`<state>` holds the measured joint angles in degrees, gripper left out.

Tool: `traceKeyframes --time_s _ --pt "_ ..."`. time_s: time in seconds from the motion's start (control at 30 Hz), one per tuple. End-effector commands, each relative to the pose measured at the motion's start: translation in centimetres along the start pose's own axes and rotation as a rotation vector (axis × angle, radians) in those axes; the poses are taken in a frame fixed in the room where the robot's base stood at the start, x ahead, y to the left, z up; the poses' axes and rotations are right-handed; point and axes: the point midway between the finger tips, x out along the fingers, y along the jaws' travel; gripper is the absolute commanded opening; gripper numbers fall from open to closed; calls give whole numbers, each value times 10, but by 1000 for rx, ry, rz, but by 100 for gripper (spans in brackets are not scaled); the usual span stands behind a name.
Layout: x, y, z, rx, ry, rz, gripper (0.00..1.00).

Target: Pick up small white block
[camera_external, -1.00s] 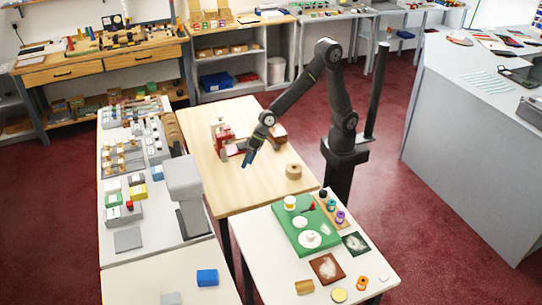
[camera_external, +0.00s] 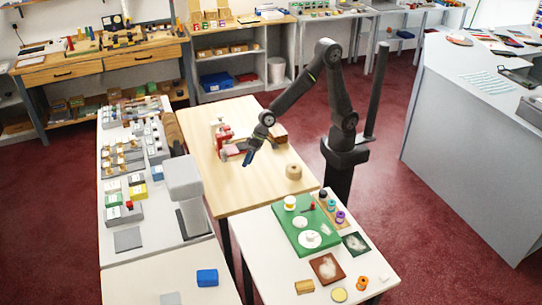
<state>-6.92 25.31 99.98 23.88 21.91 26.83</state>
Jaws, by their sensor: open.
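A small white block-like piece (camera_external: 384,279) lies near the right front corner of the white table, but it is too small to tell its exact shape. My gripper (camera_external: 247,161) points down over the wooden table, far to the upper left of that piece. It is open, and I see nothing held in it. Its fingers are small and dark in this view.
A tan roll (camera_external: 293,171) and red items (camera_external: 226,136) stand near my gripper on the wooden table (camera_external: 215,190). On the white table (camera_external: 262,245) are a green board (camera_external: 290,233), several spools, a brown swatch (camera_external: 327,269) and a dark green swatch (camera_external: 355,244).

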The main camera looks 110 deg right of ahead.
Motion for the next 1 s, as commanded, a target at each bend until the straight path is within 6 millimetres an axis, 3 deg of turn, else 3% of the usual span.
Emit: traceKeyframes --time_s 0.3,0.37,0.47,0.57,0.67,0.8,1.0 --pt "1 -2 1 -7 -3 -1 61" --pt "3 -10 5 -32 -12 -5 61" --pt "10 -37 23 -131 -49 -20 61" --pt "21 -82 57 -300 -108 -47 61" --pt "29 -132 103 -505 -175 -81 61" --pt "34 -194 177 -793 -260 -136 61" --pt "23 -263 298 -1198 -365 -228 61"
